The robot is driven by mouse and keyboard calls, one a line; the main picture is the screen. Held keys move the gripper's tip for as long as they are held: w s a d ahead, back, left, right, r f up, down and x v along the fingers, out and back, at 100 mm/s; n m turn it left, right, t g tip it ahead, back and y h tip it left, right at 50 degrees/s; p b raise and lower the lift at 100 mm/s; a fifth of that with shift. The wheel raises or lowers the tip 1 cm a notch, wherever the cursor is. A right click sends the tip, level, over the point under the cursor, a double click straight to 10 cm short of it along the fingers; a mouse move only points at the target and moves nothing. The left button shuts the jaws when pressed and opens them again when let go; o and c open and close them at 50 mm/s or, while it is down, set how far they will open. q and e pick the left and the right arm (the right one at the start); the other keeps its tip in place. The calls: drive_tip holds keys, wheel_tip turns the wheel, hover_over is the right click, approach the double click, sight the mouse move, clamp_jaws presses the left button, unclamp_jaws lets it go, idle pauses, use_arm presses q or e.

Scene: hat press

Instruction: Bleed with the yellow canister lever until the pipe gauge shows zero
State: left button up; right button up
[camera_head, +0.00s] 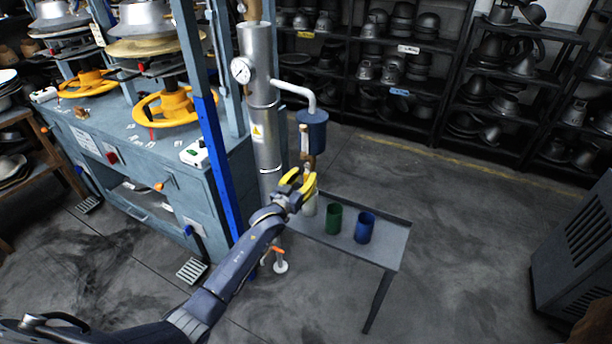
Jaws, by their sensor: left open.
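The pipe gauge (241,70) is a round white dial on the upright grey pipe (262,110). Its needle is too small to read. A pale side pipe (297,90) runs from the upright pipe to a blue canister (312,132). A brass-coloured fitting (305,142) shows below the pipe, in front of the canister. My left gripper (303,180), with yellow curved fingers, is open just below the canister, at the lower end of the fitting. I cannot make out a yellow lever apart from these fingers, and cannot tell whether they touch anything. My right gripper is out of view.
A grey side table (380,225) holds a green cup (333,218), a blue cup (365,227) and a pale cup partly behind my gripper. The blue press bench (130,150) with orange handwheels stands left. Racks of hat moulds line the back.

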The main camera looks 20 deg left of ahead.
use_arm(q)
drive_tip(key=shift+w+d, duration=0.15)
drive_tip(key=shift+w, duration=0.6)
clamp_jaws()
